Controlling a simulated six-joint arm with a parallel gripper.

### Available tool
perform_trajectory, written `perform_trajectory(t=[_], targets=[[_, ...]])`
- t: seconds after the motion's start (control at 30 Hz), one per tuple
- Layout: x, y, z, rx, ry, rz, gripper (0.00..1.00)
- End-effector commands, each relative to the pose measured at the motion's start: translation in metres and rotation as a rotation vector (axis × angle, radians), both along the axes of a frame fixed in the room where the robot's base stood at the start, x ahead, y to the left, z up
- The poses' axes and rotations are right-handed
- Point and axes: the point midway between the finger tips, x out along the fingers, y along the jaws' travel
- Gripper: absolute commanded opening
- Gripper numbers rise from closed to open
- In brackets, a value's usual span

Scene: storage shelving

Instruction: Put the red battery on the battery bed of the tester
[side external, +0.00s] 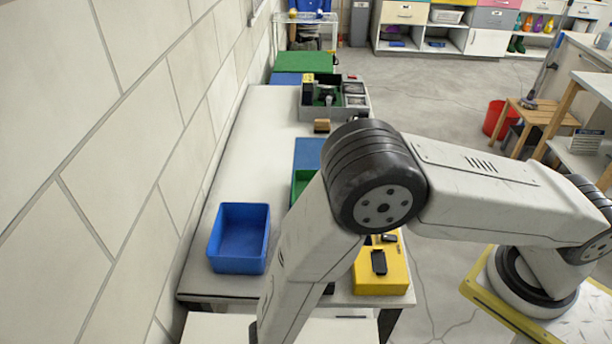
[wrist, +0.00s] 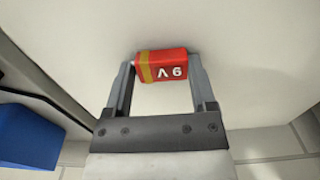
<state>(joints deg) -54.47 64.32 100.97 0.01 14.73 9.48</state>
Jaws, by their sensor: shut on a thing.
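The red battery (wrist: 162,66), a small block with a yellow band and white "9V" marking, shows in the wrist view. My gripper (wrist: 162,72) is shut on it, with one finger on each side near the tips. In the side external view my arm hides the gripper and the battery. A yellow box (side external: 378,283) with black parts on top stands at the near right of the table in the side external view, partly behind my arm; it may be the tester. I cannot make out a battery bed.
A blue bin (side external: 239,238) stands on the white table (side external: 240,130) to the left; a blue bin also shows in the wrist view (wrist: 28,138). A green bin (side external: 300,184) is partly hidden by my arm. A grey divided box (side external: 350,112) stands farther back. The wall bounds the left.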

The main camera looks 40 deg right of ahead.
Motion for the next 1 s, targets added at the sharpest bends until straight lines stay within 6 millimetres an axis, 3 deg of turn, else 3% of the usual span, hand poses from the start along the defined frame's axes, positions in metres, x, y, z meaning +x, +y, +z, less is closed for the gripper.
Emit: perform_trajectory(t=[0.27, 0.3, 0.4, 0.77, 1.0], targets=[[0.0, 0.0, -0.003, 0.0, 0.0, 0.0, 0.15], [0.0, 0.0, -0.003, 0.0, 0.0, 0.0, 0.75], [0.0, 0.0, -0.003, 0.0, 0.0, 0.0, 1.0], [0.0, 0.0, 0.0, 0.0, 0.0, 0.0, 1.0], [0.0, 0.001, 0.014, 0.001, -0.001, 0.0, 1.0]])
